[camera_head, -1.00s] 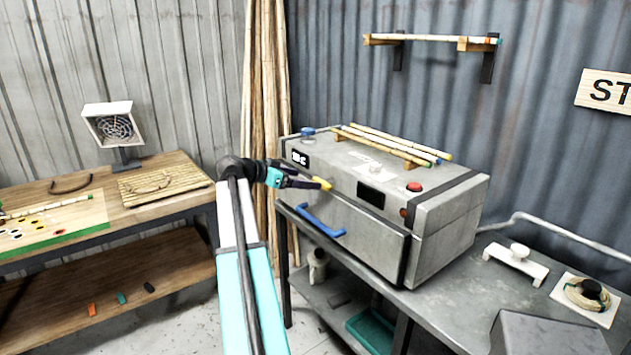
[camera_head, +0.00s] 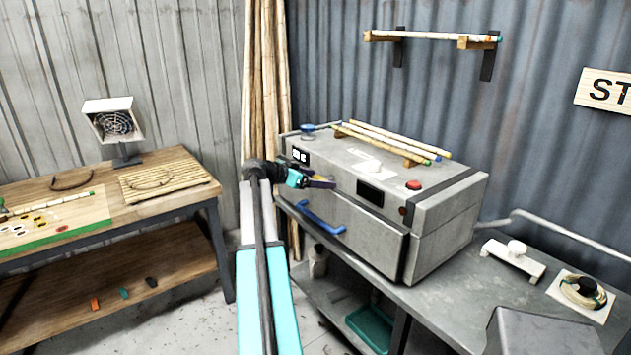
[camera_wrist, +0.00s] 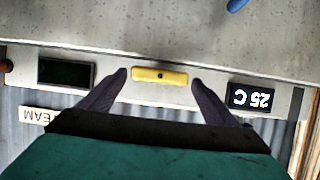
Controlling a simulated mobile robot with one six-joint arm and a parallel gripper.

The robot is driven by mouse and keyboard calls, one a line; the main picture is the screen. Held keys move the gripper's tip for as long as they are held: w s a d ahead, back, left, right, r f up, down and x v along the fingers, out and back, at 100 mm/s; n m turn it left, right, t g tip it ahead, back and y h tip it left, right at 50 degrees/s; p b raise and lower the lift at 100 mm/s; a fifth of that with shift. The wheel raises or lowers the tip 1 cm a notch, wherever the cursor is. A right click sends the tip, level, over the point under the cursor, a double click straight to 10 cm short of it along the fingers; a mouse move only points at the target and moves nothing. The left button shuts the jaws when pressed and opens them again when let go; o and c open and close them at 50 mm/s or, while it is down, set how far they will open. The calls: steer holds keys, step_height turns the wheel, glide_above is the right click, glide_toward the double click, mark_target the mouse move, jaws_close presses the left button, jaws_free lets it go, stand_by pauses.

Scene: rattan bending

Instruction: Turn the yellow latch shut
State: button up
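The yellow latch (camera_wrist: 160,76) shows in the wrist view on the front of the grey steam box (camera_head: 435,226), lying lengthwise along the strip with the displays. My gripper (camera_wrist: 160,76) is open, with one dark finger near each end of the latch. A small gap shows at both ends, and I see no firm contact. In the head view my gripper (camera_head: 322,184) is at the upper front of the box, and it hides the latch there.
A blue handle (camera_head: 323,222) sits on the box front below my gripper. Rattan poles (camera_head: 390,139) lie on top of the box, near a red button (camera_head: 414,185). A dark display (camera_wrist: 66,72) and a temperature display (camera_wrist: 251,97) flank the latch in the wrist view.

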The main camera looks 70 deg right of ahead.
steer(key=c, duration=0.8)
steer(key=shift+w, duration=0.1)
steer(key=shift+w+d+f+n+g+b, duration=0.15)
steer(key=shift+n+g+b, duration=0.25)
steer(key=shift+n+b, duration=0.3)
steer(key=shift+w+n+g+y+b, duration=0.1)
steer(key=shift+n+g+y+b, duration=0.45)
steer(key=shift+n, duration=0.35)
steer(key=shift+r, duration=0.2)
steer(key=o, duration=1.1)
steer(key=shift+c, duration=0.2)
steer(key=shift+f, duration=0.1)
